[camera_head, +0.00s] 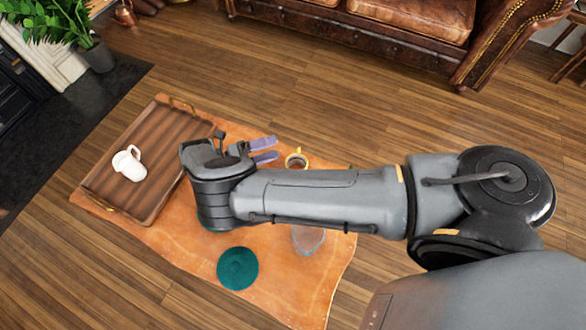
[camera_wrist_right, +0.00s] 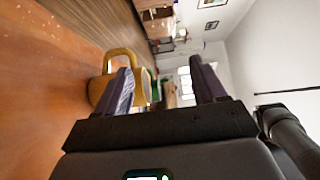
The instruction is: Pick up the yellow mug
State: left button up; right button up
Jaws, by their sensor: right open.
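The yellow mug (camera_head: 303,164) stands on the orange tabletop (camera_head: 285,285), just right of my right gripper's fingertips in the head view. My right gripper (camera_head: 276,149) is open and empty, its purple fingers pointing toward the mug's side. In the right wrist view, the mug (camera_wrist_right: 98,91) and its handle show at the left, partly hidden behind the left finger of the right gripper (camera_wrist_right: 160,66). The mug appears beyond that finger, not centred between the two fingers. I cannot tell whether the finger touches it. My left gripper is not in view.
A wooden tray (camera_head: 115,170) with a white pitcher-like cup (camera_head: 130,167) lies on the tabletop's left. A teal round object (camera_head: 238,268) and a clear glass object (camera_head: 308,240) are near the front. A brown leather sofa (camera_head: 330,35) stands behind.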

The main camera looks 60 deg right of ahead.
notch_tip(320, 180, down, 7)
jog(key=b, duration=0.6)
jog(key=shift+d+f, duration=0.1)
jog(key=shift+s+d+r, duration=0.2)
jog(key=shift+s+d, duration=0.05)
jog(key=shift+d, duration=0.05)
jog(key=shift+p+x, duration=0.3)
jog(key=shift+x, duration=0.6)
jog(key=shift+p+x, duration=0.45)
jog(key=shift+x, duration=1.95)
jog(key=shift+c, duration=0.5)
jog(key=shift+r, duration=0.1)
jog(key=c, duration=1)
